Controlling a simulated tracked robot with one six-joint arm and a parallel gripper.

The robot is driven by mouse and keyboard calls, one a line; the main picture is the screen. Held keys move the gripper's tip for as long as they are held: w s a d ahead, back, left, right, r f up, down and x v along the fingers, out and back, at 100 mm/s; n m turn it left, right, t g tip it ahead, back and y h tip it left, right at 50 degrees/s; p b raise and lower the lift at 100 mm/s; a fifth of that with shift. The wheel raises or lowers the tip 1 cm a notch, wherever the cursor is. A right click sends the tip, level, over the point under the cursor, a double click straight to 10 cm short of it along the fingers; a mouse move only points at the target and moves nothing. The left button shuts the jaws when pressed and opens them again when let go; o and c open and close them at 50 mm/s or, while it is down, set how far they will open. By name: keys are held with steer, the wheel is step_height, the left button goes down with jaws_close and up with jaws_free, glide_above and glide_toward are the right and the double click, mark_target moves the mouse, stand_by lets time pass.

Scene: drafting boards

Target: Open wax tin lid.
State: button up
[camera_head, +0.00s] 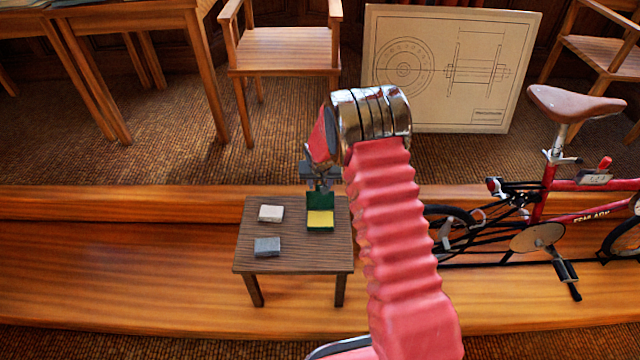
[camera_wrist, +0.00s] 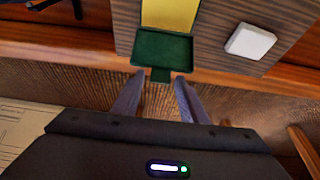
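The wax tin (camera_head: 320,220) stands on the small table with its yellow wax showing. Its dark green lid (camera_head: 320,199) is swung open at the far side of the tin. The wrist view shows the lid's green inner face (camera_wrist: 161,49) and the yellow wax (camera_wrist: 170,14) beyond it. A small green tab (camera_wrist: 160,75) sticks out from the lid's near edge. My gripper (camera_head: 321,187) is at the lid's far side. In the wrist view its two fingers (camera_wrist: 158,82) are apart, with the tab between or just beyond their tips; I cannot tell whether they touch it.
The small table (camera_head: 300,255) also holds a white block (camera_head: 271,213) and a grey block (camera_head: 267,246) left of the tin. A red bicycle (camera_head: 560,205) stands to the right. A chair (camera_head: 283,55) and a drawing board (camera_head: 440,70) are behind.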

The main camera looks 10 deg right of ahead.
mark_target(320, 195)
jaws_close()
stand_by(0.3)
steer(key=shift+s+a+r, duration=0.1)
steer(key=shift+s+a, duration=0.1)
steer(key=shift+s, duration=0.4)
steer(key=shift+s+a+r, duration=0.1)
steer(key=shift+s+a, duration=0.05)
steer(key=shift+s, duration=0.4)
steer(key=shift+s+f, duration=0.1)
steer(key=shift+s, duration=0.3)
steer(key=shift+c, duration=0.9)
jaws_free()
steer(key=o, duration=0.4)
steer(key=shift+c, duration=0.2)
